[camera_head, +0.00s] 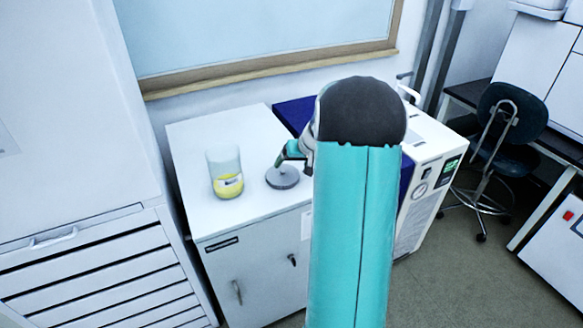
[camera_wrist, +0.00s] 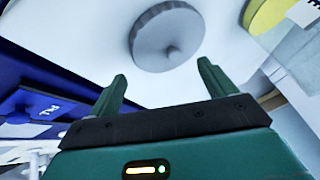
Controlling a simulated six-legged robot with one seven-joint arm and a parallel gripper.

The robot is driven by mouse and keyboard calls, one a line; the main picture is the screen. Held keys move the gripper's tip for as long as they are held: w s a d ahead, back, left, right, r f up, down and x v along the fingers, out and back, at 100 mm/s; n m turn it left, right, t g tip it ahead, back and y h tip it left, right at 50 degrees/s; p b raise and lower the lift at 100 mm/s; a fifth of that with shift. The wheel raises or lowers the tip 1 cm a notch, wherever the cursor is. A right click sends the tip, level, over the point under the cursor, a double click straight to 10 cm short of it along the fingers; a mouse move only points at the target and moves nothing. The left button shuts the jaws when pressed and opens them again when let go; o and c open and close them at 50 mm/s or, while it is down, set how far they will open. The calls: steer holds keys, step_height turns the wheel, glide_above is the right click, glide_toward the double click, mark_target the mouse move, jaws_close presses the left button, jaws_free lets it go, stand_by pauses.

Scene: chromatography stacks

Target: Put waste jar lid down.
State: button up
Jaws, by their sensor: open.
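The waste jar lid (camera_head: 283,178) is a grey disc lying on the white cabinet top, right of the jar. In the wrist view the lid (camera_wrist: 168,38) shows its ridged rim and a small central knob, beyond my fingertips. The waste jar (camera_head: 225,172) is clear with yellow contents and a yellow label, upright and without a lid on it. My gripper (camera_head: 290,152) is just behind and above the lid, partly hidden by my arm. In the wrist view my gripper (camera_wrist: 161,75) has its two green fingers spread apart, with nothing between them.
The white cabinet top (camera_head: 215,135) has free room behind the jar. A dark blue surface (camera_head: 293,112) borders it at the right, with a white instrument (camera_head: 430,165) beyond. A tall drawer unit (camera_head: 90,255) stands at the left. A window ledge (camera_head: 270,66) runs behind.

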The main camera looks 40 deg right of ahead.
steer(key=v, duration=1)
steer(key=s+a+r+n, duration=0.1)
steer(key=a+r, duration=0.3)
steer(key=a, duration=0.7)
steer(key=s+a+r+n, duration=0.1)
steer(key=a+r+n, duration=0.15)
steer(key=a, duration=0.75)
steer(key=s+a+r+n, duration=0.1)
steer(key=s+a+n, duration=0.1)
steer(key=s+a, duration=1.3)
steer(key=shift+s+a+r+g, duration=0.2)
steer(key=shift+a+g, duration=0.1)
steer(key=shift+a, duration=0.45)
